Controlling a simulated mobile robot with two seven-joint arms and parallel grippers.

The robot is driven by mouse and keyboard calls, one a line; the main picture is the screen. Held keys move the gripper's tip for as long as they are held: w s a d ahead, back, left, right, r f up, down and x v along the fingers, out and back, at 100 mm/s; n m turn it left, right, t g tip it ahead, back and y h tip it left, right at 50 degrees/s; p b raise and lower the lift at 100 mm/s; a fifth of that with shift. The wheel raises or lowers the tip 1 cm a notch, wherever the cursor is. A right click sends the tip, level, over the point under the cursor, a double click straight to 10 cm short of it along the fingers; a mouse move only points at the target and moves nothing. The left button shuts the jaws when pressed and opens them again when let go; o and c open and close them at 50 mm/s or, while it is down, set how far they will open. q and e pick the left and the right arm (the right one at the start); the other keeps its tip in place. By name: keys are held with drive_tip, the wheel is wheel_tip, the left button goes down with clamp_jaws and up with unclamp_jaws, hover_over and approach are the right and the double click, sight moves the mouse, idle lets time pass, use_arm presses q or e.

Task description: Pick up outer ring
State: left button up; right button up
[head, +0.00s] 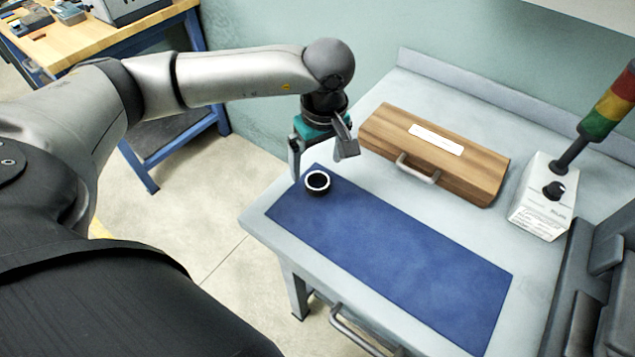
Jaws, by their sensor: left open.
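The outer ring (318,182) is a small ring with a light rim and a dark inside. It lies near the far left corner of the blue mat (400,253) on the grey table. My left gripper (321,168) is open, with its fingers pointing down. In the picture its fingertips are just above the ring, one to each side. I cannot tell how far above the ring they are. Nothing is between the fingers. My right gripper is not in view.
A wooden case (440,160) with a metal handle lies behind the mat. A white control box (543,205) with a black knob and a signal light tower (610,100) stand at the right. Dark machinery is at the right edge. Most of the mat is clear.

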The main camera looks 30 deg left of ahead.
sight(317, 186)
use_arm(q)
drive_tip(key=shift+w+a+f, duration=0.1)
drive_tip(key=shift+w+f, duration=0.05)
drive_tip(key=shift+f, duration=1.4)
drive_tip(key=shift+w+a+f, duration=0.1)
drive_tip(key=shift+f, duration=1.4)
drive_tip(key=shift+d, duration=0.1)
drive_tip(key=shift+c, duration=0.3)
drive_tip(key=c, duration=1.5)
